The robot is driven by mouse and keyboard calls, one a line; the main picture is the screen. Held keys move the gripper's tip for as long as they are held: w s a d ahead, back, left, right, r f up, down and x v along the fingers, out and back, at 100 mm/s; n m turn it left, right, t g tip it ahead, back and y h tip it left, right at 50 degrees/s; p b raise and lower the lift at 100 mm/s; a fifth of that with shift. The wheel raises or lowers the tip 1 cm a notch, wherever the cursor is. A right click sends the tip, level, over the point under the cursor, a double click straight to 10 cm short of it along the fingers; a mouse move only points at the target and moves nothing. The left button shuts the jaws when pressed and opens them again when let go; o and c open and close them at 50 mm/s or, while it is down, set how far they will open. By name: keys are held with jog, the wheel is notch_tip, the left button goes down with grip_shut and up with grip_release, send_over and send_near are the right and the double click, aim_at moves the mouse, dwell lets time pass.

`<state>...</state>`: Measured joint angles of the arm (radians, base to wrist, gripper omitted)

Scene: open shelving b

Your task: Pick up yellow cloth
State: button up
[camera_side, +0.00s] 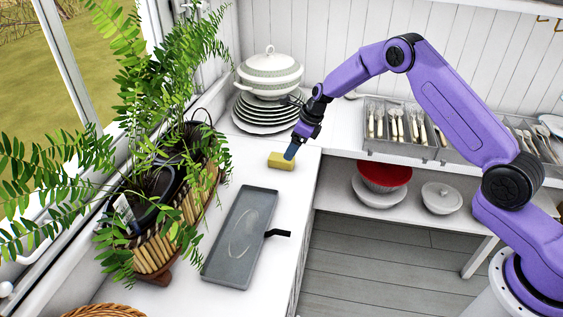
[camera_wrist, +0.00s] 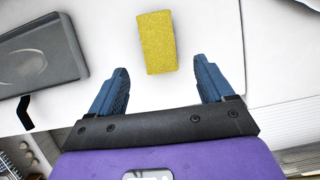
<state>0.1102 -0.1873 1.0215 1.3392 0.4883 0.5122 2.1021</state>
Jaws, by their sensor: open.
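The yellow cloth (camera_side: 281,160) looks like a small folded block lying on the white countertop. In the wrist view the yellow cloth (camera_wrist: 157,42) lies beyond my fingertips, roughly centred between them. My gripper (camera_side: 291,150) is just above and right of the cloth in the side view, and its finger partly overlaps the cloth's right end there. In the wrist view my gripper (camera_wrist: 160,72) is open, with a blue finger on each side and nothing between them. I cannot tell the exact height of the fingers above the counter.
A grey tray (camera_side: 217,263) lies on the counter in front of the cloth, with a black-handled item (camera_side: 278,233) beside it. A stack of plates (camera_side: 260,127) under a lidded tureen (camera_side: 267,87) stands behind. A planter basket (camera_side: 185,215) is at left. Cutlery trays (camera_side: 399,153) are at right.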

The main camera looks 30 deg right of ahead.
aim_at(282, 161)
jog(key=shift+s+x, duration=0.2)
jog(key=shift+x, duration=2.4)
jog(key=shift+d+f, duration=0.1)
jog(key=c, duration=1.1)
